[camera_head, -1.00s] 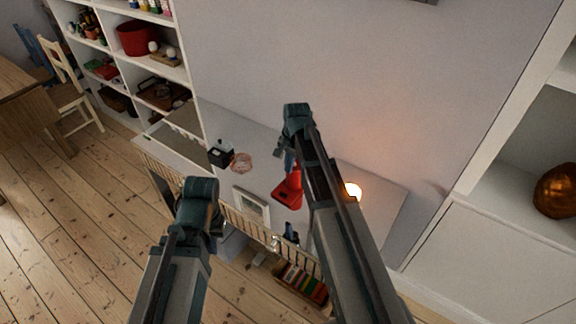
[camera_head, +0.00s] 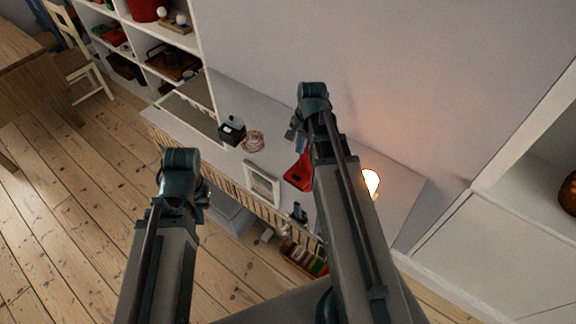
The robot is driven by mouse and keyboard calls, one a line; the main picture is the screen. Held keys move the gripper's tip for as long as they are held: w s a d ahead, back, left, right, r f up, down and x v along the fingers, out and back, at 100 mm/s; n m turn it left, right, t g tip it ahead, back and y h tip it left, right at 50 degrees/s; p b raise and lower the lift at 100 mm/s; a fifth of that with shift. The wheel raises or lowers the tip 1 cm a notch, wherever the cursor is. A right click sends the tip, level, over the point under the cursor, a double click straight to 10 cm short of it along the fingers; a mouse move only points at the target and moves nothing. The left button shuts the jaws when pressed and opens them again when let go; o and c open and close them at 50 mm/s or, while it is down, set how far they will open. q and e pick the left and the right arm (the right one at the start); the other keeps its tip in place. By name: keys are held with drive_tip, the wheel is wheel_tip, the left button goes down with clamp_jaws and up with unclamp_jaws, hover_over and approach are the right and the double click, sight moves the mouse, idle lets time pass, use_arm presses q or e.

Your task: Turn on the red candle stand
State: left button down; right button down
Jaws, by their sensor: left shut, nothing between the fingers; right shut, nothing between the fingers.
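A red candle stand (camera_head: 299,174) is on the white shelf top against the wall. My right arm covers its right side and its top, and I see no glow on the part that shows. My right gripper (camera_head: 301,145) points down just above the red stand. It is shut and empty; I cannot tell whether it touches the stand. My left gripper (camera_head: 205,194) is mostly hidden behind its own arm, in front of the shelf's railing at the left. It is shut and empty.
A glowing candle lamp (camera_head: 371,183) stands right of my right arm. A white picture frame (camera_head: 262,183), a round pinkish item (camera_head: 253,141) and a dark box (camera_head: 231,132) are on the shelf top. A bookcase (camera_head: 205,40) stands at the left. Floorboards at the left are clear.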

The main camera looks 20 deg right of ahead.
sight(294, 176)
drive_tip(key=shift+f, duration=0.1)
drive_tip(key=f+b, duration=0.4)
drive_tip(key=w+f+b, duration=0.1)
drive_tip(key=f+b, duration=0.8)
drive_tip(key=b, duration=0.1)
drive_tip(key=shift+w+a+f, duration=0.3)
drive_tip(key=shift+a+f, duration=0.05)
drive_tip(key=shift+a, duration=0.05)
drive_tip(key=shift+f, duration=0.25)
drive_tip(key=shift+a+r, duration=0.1)
drive_tip(key=shift+s, duration=0.15)
